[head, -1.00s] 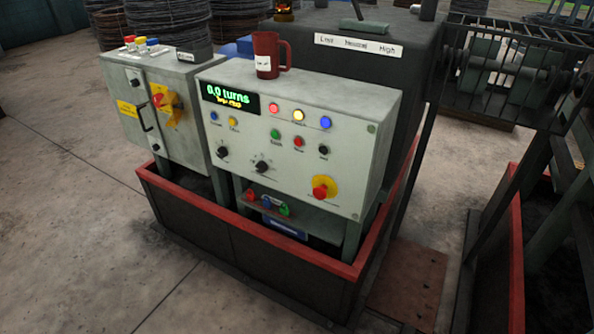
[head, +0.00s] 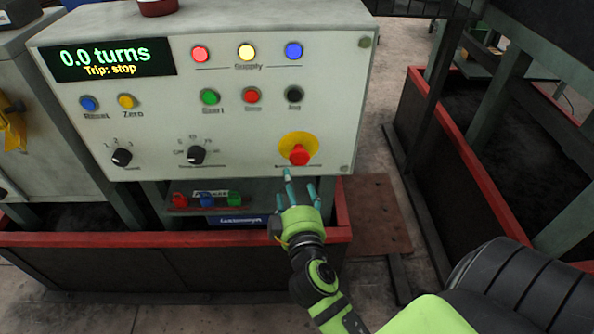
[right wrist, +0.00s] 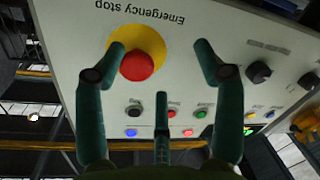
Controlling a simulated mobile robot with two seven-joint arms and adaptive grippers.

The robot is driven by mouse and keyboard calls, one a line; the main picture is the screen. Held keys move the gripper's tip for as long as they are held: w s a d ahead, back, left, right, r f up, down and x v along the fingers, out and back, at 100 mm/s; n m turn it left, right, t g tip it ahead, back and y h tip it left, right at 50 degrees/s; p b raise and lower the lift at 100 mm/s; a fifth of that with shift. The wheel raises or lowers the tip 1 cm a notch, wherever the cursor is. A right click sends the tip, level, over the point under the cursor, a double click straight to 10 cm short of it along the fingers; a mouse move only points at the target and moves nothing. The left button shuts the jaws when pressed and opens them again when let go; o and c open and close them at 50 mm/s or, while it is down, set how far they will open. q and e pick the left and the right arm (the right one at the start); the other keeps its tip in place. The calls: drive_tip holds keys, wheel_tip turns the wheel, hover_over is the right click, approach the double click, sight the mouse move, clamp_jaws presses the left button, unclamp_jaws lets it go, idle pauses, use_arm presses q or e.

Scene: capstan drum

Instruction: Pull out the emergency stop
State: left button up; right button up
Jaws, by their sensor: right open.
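The emergency stop (head: 299,153) is a red mushroom button on a yellow disc, at the lower right of the grey control panel (head: 150,150). My right gripper (head: 298,190) is open and empty just below and in front of it in the head view. In the right wrist view the red button (right wrist: 136,66) shows upside down beside the "Emergency stop" label, between the teal fingers of my right gripper (right wrist: 155,75) and nearer the left one. I see no finger closed on it. The panel display (head: 112,60) reads "0.0 turns" and "Trip: stop". My left gripper is out of view.
Supply lamps, push buttons and two rotary knobs (head: 196,155) sit on the panel left of and above the stop. Below is a shelf with small red, blue and green items (head: 206,199). A red-edged barrier (head: 60,240) runs around the base.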

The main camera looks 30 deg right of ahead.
sight(299, 160)
drive_tip(key=r, duration=0.1)
drive_tip(key=d+r, duration=0.1)
drive_tip(key=s+r+h, duration=0.1)
drive_tip(key=shift+d+r+m, duration=0.15)
drive_tip(key=shift+d+m, duration=0.15)
drive_tip(key=shift+d, duration=0.1)
drive_tip(key=x, duration=0.2)
drive_tip(key=p+x, duration=0.1)
drive_tip(key=x, duration=0.3)
drive_tip(key=shift+a+r, duration=0.1)
drive_tip(key=shift+r, duration=0.2)
drive_tip(key=shift+w, duration=0.45)
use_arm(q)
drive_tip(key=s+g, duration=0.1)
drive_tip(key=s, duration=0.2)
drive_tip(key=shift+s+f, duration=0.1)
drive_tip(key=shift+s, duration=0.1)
use_arm(e)
drive_tip(key=shift+f, duration=0.1)
drive_tip(key=shift+c, duration=0.4)
